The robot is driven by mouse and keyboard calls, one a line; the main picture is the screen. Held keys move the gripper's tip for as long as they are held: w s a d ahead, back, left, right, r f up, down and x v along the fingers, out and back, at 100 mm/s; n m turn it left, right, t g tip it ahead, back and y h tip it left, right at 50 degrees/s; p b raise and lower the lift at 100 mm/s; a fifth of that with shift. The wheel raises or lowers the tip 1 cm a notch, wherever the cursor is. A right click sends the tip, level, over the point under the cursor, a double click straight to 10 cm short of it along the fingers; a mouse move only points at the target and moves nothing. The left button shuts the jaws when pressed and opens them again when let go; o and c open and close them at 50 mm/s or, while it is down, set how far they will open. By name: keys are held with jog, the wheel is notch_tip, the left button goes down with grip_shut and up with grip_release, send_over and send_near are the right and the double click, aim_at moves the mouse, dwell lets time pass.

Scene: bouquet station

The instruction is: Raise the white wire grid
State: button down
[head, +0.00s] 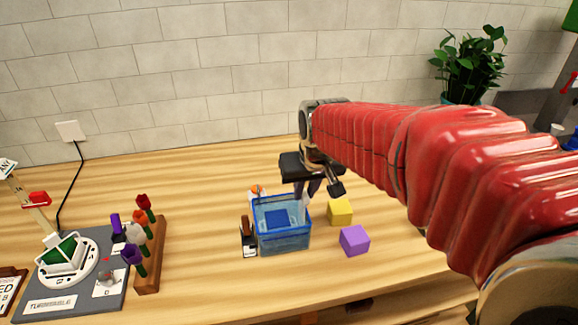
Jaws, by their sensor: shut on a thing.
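My gripper (311,187) points down at the back right of a blue see-through bin (284,237), its dark fingers close to the bin's rim. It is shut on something. A small pale patch shows by the fingertips, but I cannot make out what it is. I cannot clearly pick out a white wire grid. A blue block (276,219) shows inside the bin.
Yellow (340,211) and purple (354,240) cubes lie right of the bin. A dark item (248,238) stands on its left. Far left are a wooden flower rack (149,262) and a round white stand (66,262) with a green block. The wood tabletop between is clear.

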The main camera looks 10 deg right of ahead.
jog(key=shift+r, duration=0.1)
dwell(0.3)
notch_tip(320, 180, up, 8)
jog(key=shift+w+f, duration=0.1)
jog(key=c, duration=1.7)
grip_release()
jog(key=v, duration=1.3)
jog(key=shift+s+r, duration=0.25)
jog(key=shift+s, duration=0.05)
jog(key=shift+w, duration=0.1)
